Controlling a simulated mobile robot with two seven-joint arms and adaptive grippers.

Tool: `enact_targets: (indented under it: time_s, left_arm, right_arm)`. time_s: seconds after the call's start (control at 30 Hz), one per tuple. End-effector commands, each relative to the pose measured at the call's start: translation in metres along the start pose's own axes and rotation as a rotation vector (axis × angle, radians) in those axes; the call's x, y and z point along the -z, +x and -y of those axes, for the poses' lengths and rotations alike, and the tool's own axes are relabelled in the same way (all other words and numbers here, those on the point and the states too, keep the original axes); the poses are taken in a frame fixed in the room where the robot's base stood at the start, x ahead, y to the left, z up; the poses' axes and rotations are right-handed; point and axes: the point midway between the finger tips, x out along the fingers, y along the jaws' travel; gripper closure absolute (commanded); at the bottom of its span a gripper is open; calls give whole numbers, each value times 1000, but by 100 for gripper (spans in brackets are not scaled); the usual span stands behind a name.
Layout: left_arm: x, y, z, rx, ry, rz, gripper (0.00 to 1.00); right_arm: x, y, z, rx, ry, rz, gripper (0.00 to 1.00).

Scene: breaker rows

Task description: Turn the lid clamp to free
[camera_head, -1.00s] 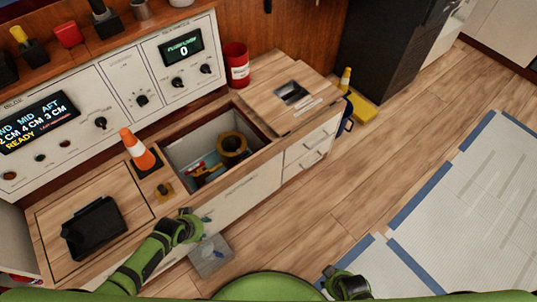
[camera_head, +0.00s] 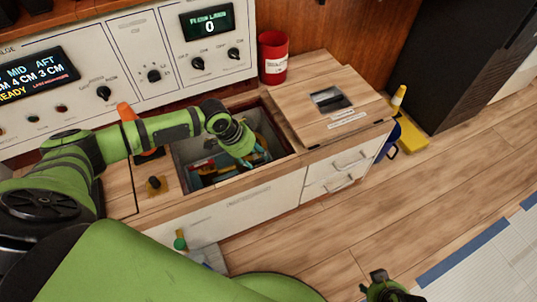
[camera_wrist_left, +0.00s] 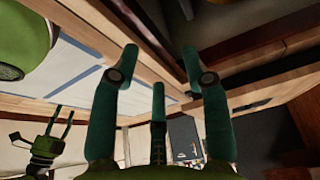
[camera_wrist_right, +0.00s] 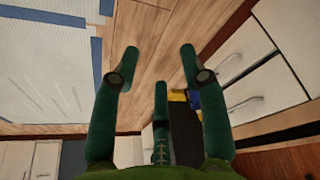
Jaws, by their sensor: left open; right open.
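A small brass-yellow knob on a dark base (camera_head: 155,184), which looks like the lid clamp, sits on the wooden counter just left of the open compartment (camera_head: 182,165). Its turn angle is too small to read. My left gripper (camera_head: 252,160) is over the open compartment, right of the knob, with its fingers pointing down into it. Its fingers (camera_wrist_left: 160,62) are apart and empty in the left wrist view. My right gripper (camera_head: 383,288) is low over the floor at the bottom right. Its fingers (camera_wrist_right: 158,62) are open and empty in the right wrist view.
An orange cone (camera_head: 128,113) stands behind the knob, partly hidden by my left arm. A red can (camera_head: 273,58) stands behind the compartment. A closed wooden lid (camera_head: 315,72) with a recessed handle is to its right. The floor in front of the drawers is clear.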

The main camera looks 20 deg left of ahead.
Motion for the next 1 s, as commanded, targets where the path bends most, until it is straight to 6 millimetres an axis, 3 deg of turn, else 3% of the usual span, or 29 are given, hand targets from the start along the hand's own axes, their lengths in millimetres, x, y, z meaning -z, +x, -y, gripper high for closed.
enact_targets:
  time_s: [0.03,0.3,0.47,0.67,0.83,1.0]
  left_arm:
    - [-7,6,10,10,-9,4,54]
    - [-16,17,28,28,-33,0,54]
    - [-17,21,30,30,-37,-1,54]
    - [-17,45,30,28,-38,-1,54]
    - [-17,70,31,29,-37,-2,54]
    - [-17,78,31,29,-37,-2,54]
  right_arm:
    - [-1,0,0,0,1,-1,56]
    - [-5,-36,0,0,8,19,56]
    - [-5,-46,0,0,9,21,56]
    - [-3,-67,-1,-3,10,5,56]
    - [32,-78,3,-2,-4,-164,56]
    - [65,-82,8,1,-17,-316,56]
